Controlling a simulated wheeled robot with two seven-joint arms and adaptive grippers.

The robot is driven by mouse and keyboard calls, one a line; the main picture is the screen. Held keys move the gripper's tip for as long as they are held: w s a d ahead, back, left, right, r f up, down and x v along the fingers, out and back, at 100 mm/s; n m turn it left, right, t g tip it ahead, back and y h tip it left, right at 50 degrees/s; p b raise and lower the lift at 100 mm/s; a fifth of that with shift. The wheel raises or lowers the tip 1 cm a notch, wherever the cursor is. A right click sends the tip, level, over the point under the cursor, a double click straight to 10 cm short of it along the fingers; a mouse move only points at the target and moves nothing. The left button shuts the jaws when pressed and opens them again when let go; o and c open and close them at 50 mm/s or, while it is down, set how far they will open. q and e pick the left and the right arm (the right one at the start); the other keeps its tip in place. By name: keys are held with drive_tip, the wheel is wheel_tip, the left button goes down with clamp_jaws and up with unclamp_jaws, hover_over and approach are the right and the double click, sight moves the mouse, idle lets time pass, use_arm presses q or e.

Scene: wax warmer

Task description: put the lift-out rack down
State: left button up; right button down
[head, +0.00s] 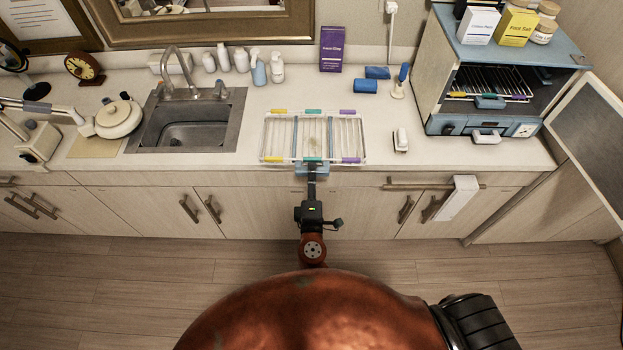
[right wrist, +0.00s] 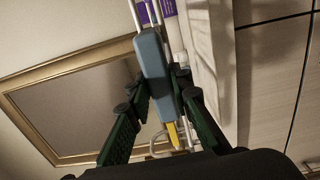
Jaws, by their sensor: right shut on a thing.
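The lift-out rack (head: 337,138) is a white wire frame with yellow, teal and purple tabs along its front and back edges. It lies roughly level over the front part of the counter (head: 420,152), right of the sink. I cannot tell whether it touches the counter. My right gripper (head: 312,175) is at the rack's front edge, shut on its blue handle. In the right wrist view, the blue handle (right wrist: 154,75) sits between the dark green fingers. My left gripper is not in view.
An open blue-grey cabinet (head: 462,130) with a wire rack inside stands at right, its door (head: 590,130) swung out. Blue rolls (head: 366,86), a purple box (head: 331,50) and a small white item (head: 401,140) surround the rack. The sink (head: 188,133) is at left.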

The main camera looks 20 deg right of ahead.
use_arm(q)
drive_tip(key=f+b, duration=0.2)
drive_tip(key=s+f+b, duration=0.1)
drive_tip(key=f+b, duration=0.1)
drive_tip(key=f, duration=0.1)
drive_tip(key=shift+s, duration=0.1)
use_arm(e)
wheel_tip(320, 180, down, 6)
drive_tip(key=w, duration=0.3)
drive_tip(key=shift+d+f, duration=0.25)
drive_tip(key=shift+d, duration=0.15)
drive_tip(key=shift+s, duration=0.1)
drive_tip(key=shift+f, duration=0.2)
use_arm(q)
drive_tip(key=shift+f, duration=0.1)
use_arm(e)
drive_tip(key=c, duration=1.7)
unclamp_jaws()
drive_tip(key=shift+c, duration=0.2)
